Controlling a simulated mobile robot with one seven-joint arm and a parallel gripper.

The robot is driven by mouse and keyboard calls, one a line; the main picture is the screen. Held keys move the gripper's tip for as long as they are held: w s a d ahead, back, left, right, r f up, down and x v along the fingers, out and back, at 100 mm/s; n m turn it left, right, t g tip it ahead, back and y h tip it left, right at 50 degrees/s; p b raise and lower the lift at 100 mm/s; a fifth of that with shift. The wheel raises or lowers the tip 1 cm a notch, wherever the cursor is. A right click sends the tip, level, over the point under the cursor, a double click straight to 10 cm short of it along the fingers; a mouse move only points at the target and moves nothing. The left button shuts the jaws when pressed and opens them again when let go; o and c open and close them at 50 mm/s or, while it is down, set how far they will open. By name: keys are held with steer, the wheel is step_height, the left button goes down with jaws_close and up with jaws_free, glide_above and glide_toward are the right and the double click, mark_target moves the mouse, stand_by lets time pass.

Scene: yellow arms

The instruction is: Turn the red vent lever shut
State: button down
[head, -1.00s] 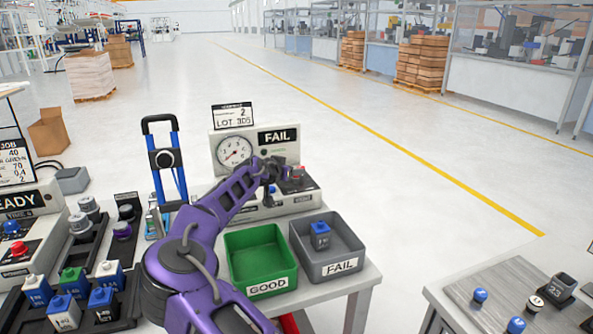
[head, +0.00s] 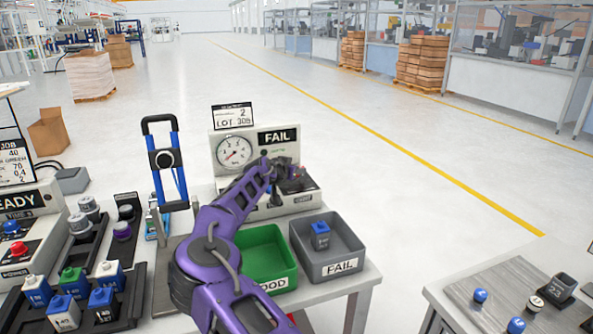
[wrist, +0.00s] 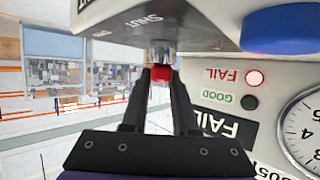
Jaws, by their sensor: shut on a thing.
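The red vent lever (wrist: 160,74) shows in the wrist view as a small red end below a metal fitting. It sits under the edge of the test station (wrist: 140,30), beside the word SHUT. My gripper (wrist: 160,85) has its two dark fingers on either side of the red end, shut on it. In the head view my gripper (head: 284,174) is at the right part of the test station (head: 262,208), and the lever is mostly hidden behind it. The lever's exact angle cannot be told.
The station has a round gauge (head: 234,152), a FAIL sign (head: 279,137) and a lit red FAIL lamp (wrist: 255,78). A blue knob (wrist: 280,30) is close to the gripper. The green GOOD bin (head: 266,250) and grey FAIL bin (head: 326,245), holding a blue-topped block (head: 320,236), stand in front.

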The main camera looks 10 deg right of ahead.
steer(key=shift+n+t+y+b, duration=0.3)
steer(key=shift+n+y+b, duration=0.2)
steer(key=shift+n+y, duration=0.1)
steer(key=shift+r+n+t+y+b, duration=0.1)
steer(key=shift+n+t+y+b, duration=0.6)
steer(key=shift+n+y, duration=0.45)
steer(key=shift+d+r+n+y+b, duration=0.1)
steer(key=shift+n+y+b, duration=0.3)
steer(key=shift+n+y, duration=1.3)
steer(key=shift+n+y+p, duration=1.3)
steer(key=shift+n+y, duration=0.15)
steer(key=shift+y, duration=0.6)
steer(key=shift+n+g+y+p, duration=0.4)
steer(key=shift+n+y+p, duration=0.2)
steer(key=shift+n+y, duration=0.4)
steer(key=shift+a+f+n+g+y+b, duration=0.2)
steer(key=shift+n+g+y+b, duration=0.3)
steer(key=shift+n+y, duration=0.4)
steer(key=shift+a+f+n+g+y+b, duration=0.15)
steer(key=shift+n+g+y+b, duration=0.1)
steer(key=shift+n+g+y, duration=0.55)
steer(key=shift+s+a+n+g+y, duration=0.1)
steer(key=shift+n+g+y, duration=0.6)
steer(key=shift+n, duration=0.2)
steer(key=shift+s+f+n+g+y, duration=0.1)
steer(key=shift+n+g+y, duration=0.3)
steer(key=shift+n+g, duration=0.2)
